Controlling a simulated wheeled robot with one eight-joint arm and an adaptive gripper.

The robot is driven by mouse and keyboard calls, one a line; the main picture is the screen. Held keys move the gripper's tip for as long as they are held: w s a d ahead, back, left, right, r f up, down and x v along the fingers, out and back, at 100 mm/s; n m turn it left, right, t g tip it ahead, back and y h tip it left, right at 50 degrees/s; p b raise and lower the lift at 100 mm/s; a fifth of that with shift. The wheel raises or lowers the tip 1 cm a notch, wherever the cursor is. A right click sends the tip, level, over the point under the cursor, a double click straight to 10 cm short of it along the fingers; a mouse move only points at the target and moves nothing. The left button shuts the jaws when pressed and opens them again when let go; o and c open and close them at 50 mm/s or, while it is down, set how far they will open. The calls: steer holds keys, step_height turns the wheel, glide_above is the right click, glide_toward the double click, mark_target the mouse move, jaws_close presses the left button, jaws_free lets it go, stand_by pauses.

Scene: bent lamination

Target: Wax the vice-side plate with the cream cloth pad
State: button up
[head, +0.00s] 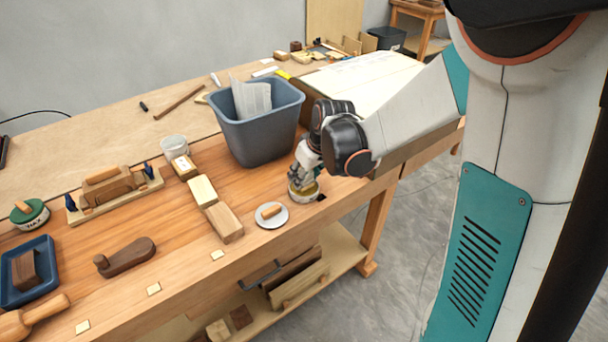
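My gripper (305,170) points down into or just over a small round tin (302,195) with a yellowish inside, near the front edge of the bench. The fingers are small and partly hidden by the wrist, so I cannot tell whether they hold anything. I cannot make out the cream cloth pad for certain. A round pale plate (264,221) with a small wooden piece on it lies left of the tin. Small pale square plates lie along the front edge, one of them nearest the tin (217,255). Which plate is the vice-side one is unclear.
A blue-grey bin (257,137) stands behind the gripper. Wooden blocks (224,222) lie left of the round plate. A green-banded tin (29,215), a wooden fixture (113,190), a dark wooden tool (126,258) and a blue tray (47,290) occupy the left side.

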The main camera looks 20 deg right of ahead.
mark_target(300, 169)
steer(key=shift+r+p, duration=1.8)
steer(key=shift+r, duration=1)
steer(key=shift+f, duration=0.1)
